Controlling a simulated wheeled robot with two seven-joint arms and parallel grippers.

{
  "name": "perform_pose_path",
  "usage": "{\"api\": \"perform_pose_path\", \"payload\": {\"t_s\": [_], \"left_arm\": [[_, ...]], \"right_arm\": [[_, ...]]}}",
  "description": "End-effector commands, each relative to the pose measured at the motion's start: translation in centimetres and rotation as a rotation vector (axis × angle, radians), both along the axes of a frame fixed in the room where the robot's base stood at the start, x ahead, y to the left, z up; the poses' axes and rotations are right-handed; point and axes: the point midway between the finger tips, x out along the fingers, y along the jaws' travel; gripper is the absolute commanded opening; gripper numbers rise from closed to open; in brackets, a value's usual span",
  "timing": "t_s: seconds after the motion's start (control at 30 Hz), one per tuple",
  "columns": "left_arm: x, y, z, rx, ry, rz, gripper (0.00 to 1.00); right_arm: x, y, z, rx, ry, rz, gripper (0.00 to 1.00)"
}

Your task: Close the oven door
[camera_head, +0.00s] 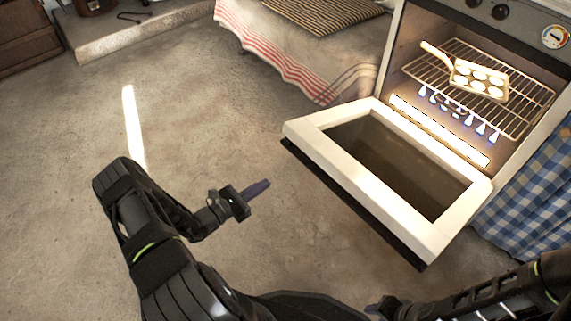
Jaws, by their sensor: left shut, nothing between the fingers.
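The oven (398,62) stands at the upper right with its front open. Its white-framed door (310,139) is folded down, nearly level, with a dark window in its middle. My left gripper (258,189) is shut and empty over the floor, to the left of the door and apart from it. My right gripper (374,308) shows only in part at the bottom edge, below the door's near corner; its fingers are too small and cut off to judge.
Inside the oven, a pan with several round cups (479,80) sits on a wire rack (525,97) above small blue flames. A cloth-covered bench (290,50) is left of the oven, and a blue checked cloth (530,200) hangs to its right. The floor (190,90) at left is clear.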

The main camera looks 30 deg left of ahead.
Motion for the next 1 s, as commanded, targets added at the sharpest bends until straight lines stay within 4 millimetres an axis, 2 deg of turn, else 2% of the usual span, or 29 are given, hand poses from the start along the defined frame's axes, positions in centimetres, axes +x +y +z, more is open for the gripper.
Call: {"api": "perform_pose_path", "payload": {"t_s": [0.17,0.33,0.73,0.8,1.0], "left_arm": [[0.6,-0.3,-0.1,0.0,0.0,-0.003,0.0],[2.4,-1.1,-0.3,0.0,-0.001,-0.004,0.0],[9.6,-4.0,-0.7,0.001,0.0,-0.006,0.0],[9.8,-3.9,1.0,0.003,-0.001,-0.004,0.0],[10.2,-4.1,3.0,0.001,0.001,-0.003,0.0]], "right_arm": [[0.0,0.0,-0.3,0.0,0.0,0.0,0.36],[0.1,0.0,-1.0,-0.001,-0.003,-0.001,0.36],[0.6,0.1,-3.9,-0.003,-0.015,-0.007,0.36],[0.6,0.1,-3.7,-0.003,-0.016,-0.008,0.36],[0.6,0.1,-3.9,-0.002,-0.016,-0.008,0.36]]}}
